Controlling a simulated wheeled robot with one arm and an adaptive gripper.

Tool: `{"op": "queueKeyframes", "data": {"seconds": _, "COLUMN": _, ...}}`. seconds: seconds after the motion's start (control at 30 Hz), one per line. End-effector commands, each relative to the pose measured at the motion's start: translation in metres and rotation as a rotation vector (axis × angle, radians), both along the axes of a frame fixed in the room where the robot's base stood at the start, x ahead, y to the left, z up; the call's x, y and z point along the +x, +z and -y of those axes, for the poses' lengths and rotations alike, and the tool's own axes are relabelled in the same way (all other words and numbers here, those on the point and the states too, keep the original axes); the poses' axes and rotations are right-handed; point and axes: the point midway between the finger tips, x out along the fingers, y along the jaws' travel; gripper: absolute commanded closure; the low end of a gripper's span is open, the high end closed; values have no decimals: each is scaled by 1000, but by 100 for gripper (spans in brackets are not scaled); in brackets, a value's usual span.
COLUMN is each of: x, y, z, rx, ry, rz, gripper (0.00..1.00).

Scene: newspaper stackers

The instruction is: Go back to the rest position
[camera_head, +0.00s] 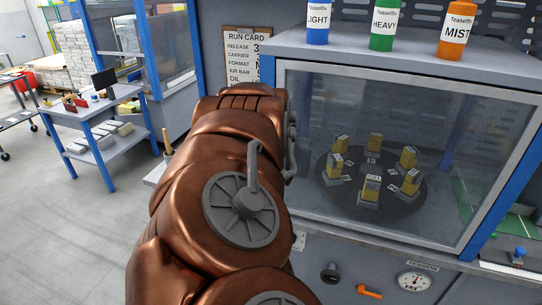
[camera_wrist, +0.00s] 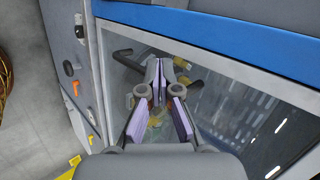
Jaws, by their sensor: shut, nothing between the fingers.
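My gripper (camera_wrist: 160,105) shows in the wrist view with its grey fingers and pale purple pads. It is shut and holds nothing. It is in front of the glass window (camera_wrist: 235,95) of the machine, and I cannot tell how far from the glass. In the head view my copper-coloured arm fills the middle and hides the gripper. The same machine window (camera_head: 460,110) is right of the arm there. Behind it is a dark round turntable (camera_head: 372,207) with several yellow and grey blocks.
Blue (camera_head: 318,22), green (camera_head: 384,25) and orange (camera_head: 456,32) bottles stand on the machine top. A run card (camera_head: 242,55) hangs behind my arm. A black knob (camera_head: 330,274), an orange handle (camera_head: 369,291) and a gauge (camera_head: 414,281) are below the window. Grey floor (camera_head: 70,235) is clear at left.

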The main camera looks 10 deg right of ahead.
Motion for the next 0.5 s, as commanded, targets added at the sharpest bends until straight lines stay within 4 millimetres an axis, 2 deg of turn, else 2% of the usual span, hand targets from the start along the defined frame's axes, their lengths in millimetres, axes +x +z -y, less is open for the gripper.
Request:
{"op": "queueKeyframes", "data": {"seconds": 0.1, "x": 1, "y": 14, "z": 0, "rx": 0, "ry": 1, "rz": 5, "gripper": 100}}
{"op": "queueKeyframes", "data": {"seconds": 0.33, "x": -2, "y": 23, "z": 1, "rx": -2, "ry": 4, "rz": -5, "gripper": 100}}
{"op": "queueKeyframes", "data": {"seconds": 0.43, "x": -13, "y": 18, "z": 7, "rx": -18, "ry": 31, "rz": -48, "gripper": 100}}
{"op": "queueKeyframes", "data": {"seconds": 0.5, "x": -30, "y": 9, "z": 15, "rx": -41, "ry": 75, "rz": -112, "gripper": 100}}
